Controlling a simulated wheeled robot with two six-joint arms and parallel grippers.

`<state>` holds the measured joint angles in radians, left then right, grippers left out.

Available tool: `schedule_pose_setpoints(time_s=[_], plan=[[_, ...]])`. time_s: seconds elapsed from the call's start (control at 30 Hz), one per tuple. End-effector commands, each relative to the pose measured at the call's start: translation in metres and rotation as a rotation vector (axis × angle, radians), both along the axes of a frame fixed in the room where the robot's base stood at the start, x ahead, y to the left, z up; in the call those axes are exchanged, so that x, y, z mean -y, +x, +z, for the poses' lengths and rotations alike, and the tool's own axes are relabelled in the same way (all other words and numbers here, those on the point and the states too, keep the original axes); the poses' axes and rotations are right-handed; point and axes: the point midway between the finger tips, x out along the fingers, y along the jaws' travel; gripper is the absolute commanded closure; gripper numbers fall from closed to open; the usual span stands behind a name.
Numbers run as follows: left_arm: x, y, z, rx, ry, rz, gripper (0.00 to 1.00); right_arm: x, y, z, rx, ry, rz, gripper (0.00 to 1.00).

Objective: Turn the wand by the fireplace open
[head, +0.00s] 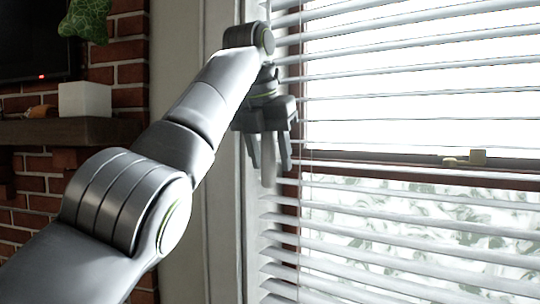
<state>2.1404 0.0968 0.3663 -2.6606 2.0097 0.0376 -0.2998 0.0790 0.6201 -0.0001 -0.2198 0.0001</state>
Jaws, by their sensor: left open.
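The white slatted blind (400,78) covers the window at the right, its slats tilted with gaps between them. My left gripper (270,164) points down in front of the blind's left edge, with its two dark fingers apart. A pale grey, elongated piece, which looks like the wand (268,160), hangs upright between the fingers. I cannot tell whether either finger touches it. Its upper part is hidden behind the gripper body and arm. My right gripper is not in view.
A brick fireplace wall (30,185) with a dark mantel (60,131) stands at the left, bearing a white pot (85,99). A dark screen (35,45) is above. The pale window frame (222,215) runs beside the blind. A thin cord (305,100) hangs before the slats.

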Motion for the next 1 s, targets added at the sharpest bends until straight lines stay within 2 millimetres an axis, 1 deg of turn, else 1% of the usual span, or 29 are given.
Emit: schedule_pose_setpoints(time_s=[0.13, 0.23, 0.33, 0.6, 0.7, 0.83, 1.0], plan=[[-0.001, -0.002, 0.005, 0.0, 0.0, 0.0, 0.55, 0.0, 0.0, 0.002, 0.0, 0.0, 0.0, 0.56], [-0.002, -0.005, 0.017, 0.001, 0.0, 0.0, 0.55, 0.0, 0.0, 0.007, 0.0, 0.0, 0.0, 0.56], [-0.006, -0.012, 0.037, 0.002, -0.001, 0.0, 0.55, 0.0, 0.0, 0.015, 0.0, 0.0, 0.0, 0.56], [-0.017, -0.035, 0.102, 0.001, 0.0, 0.0, 0.55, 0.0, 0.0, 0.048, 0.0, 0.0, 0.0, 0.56], [-0.022, -0.043, 0.122, 0.0, -0.001, 0.002, 0.55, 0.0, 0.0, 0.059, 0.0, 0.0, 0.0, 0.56], [-0.026, -0.051, 0.143, 0.0, 0.0, 0.0, 0.55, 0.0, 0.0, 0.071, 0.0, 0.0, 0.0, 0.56], [-0.029, -0.057, 0.157, -0.001, 0.0, 0.0, 0.55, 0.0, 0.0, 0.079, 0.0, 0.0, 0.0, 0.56]])
